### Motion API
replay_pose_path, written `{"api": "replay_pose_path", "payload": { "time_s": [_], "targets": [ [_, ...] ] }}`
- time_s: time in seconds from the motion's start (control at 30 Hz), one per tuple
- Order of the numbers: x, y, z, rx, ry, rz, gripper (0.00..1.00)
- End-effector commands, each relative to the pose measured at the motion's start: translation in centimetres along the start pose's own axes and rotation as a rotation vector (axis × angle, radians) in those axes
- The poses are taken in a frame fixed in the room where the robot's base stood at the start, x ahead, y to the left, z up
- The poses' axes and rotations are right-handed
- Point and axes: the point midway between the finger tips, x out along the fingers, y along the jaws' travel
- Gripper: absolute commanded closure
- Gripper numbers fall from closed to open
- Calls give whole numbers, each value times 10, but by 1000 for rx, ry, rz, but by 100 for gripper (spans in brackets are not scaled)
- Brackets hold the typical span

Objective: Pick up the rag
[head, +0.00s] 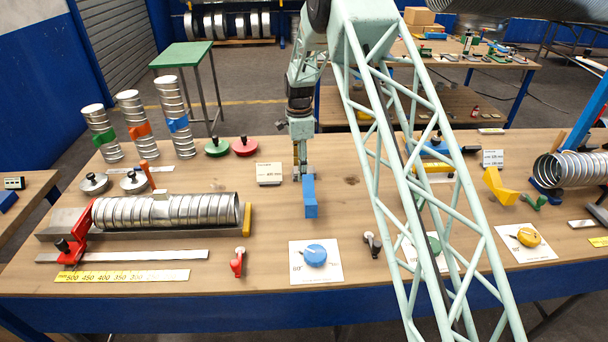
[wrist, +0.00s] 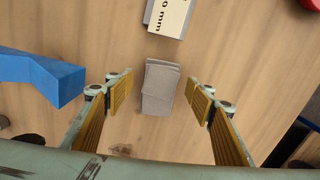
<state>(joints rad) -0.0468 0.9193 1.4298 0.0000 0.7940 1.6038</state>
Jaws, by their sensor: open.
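The rag (wrist: 160,88) is a small grey folded stack lying on the wooden table. In the wrist view it sits between and just beyond my open fingers, with a gap on each side. My gripper (wrist: 160,96) is open and empty, with yellow pads facing each other. In the head view my gripper (head: 300,174) points down over the middle of the table, beside a blue block. The rag is hard to make out there behind the fingers and the block.
The blue block (head: 310,197) stands close on the near side and also shows in the wrist view (wrist: 42,74). A white label block (head: 269,173) lies just left of my gripper. A red disc (head: 245,146) lies behind it. A spiral duct (head: 165,211) lies at left.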

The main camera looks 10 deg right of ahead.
Motion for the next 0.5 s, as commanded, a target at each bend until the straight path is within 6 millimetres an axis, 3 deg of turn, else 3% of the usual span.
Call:
{"api": "replay_pose_path", "payload": {
  "time_s": [0.2, 0.5],
  "targets": [
    [11, 0, 0, 0, 0, -2, 50],
    [12, 0, 0, 0, 0, -2, 50]
  ]
}}
